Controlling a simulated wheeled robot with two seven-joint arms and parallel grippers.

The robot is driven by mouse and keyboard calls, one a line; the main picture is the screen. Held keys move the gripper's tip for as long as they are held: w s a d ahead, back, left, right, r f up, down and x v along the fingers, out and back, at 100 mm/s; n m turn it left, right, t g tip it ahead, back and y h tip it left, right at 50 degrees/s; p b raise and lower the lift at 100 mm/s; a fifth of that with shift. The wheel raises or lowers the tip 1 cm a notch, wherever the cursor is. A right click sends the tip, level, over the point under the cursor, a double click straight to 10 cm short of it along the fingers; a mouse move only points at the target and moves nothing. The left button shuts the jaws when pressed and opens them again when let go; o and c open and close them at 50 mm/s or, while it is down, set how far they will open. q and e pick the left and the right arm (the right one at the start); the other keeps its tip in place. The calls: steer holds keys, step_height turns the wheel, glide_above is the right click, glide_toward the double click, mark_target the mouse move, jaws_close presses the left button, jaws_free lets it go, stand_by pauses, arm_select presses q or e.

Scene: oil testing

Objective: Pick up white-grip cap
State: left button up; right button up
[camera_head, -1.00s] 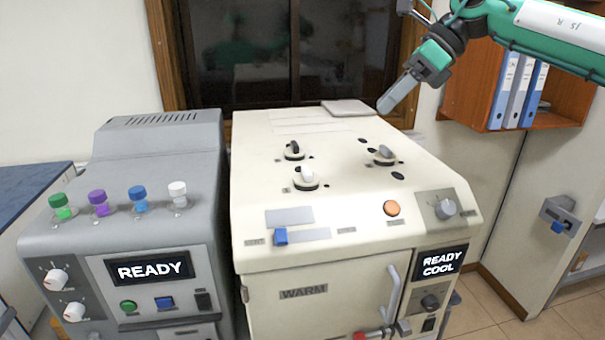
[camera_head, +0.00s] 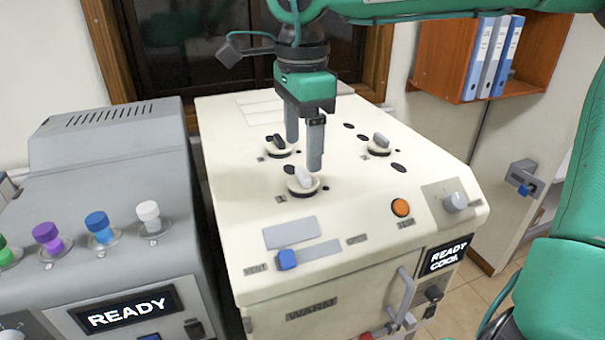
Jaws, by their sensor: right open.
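The white-grip cap (camera_head: 303,181) is a round cream disc with an upright white grip, seated on the front part of the cream machine's sloped top. My right gripper (camera_head: 304,154) points down over it with two grey fingers apart and nothing between them. The fingertips look just above and behind the white grip; I cannot tell whether they touch it. A dark-grip cap (camera_head: 278,146) sits behind it to the left, and a grey-grip cap (camera_head: 379,144) behind it to the right. My left gripper is not in view.
The cream machine (camera_head: 360,215) has an orange button (camera_head: 401,207) and a blue slider (camera_head: 287,259) in front of the caps. A grey machine (camera_head: 120,160) with several coloured-cap vials stands close on the left. A wooden shelf (camera_head: 437,62) holds binders at the back right.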

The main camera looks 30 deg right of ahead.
mark_target(303, 172)
step_height(303, 172, down, 2)
steer(key=shift+d+f+p, duration=0.1)
steer(key=shift+f+p, duration=0.15)
steer(key=shift+p, duration=0.6)
steer(key=f, duration=0.1)
steer(key=f+p, duration=0.1)
steer(key=f, duration=0.1)
steer(key=shift+w+d+f, duration=0.15)
steer(key=shift+w+f, duration=0.05)
steer(key=shift+w, duration=0.05)
steer(key=shift+f, duration=0.25)
steer(key=shift+s, duration=0.15)
steer(key=shift+c, duration=0.6)
steer(key=c, duration=0.7)
steer(key=shift+c, duration=1.1)
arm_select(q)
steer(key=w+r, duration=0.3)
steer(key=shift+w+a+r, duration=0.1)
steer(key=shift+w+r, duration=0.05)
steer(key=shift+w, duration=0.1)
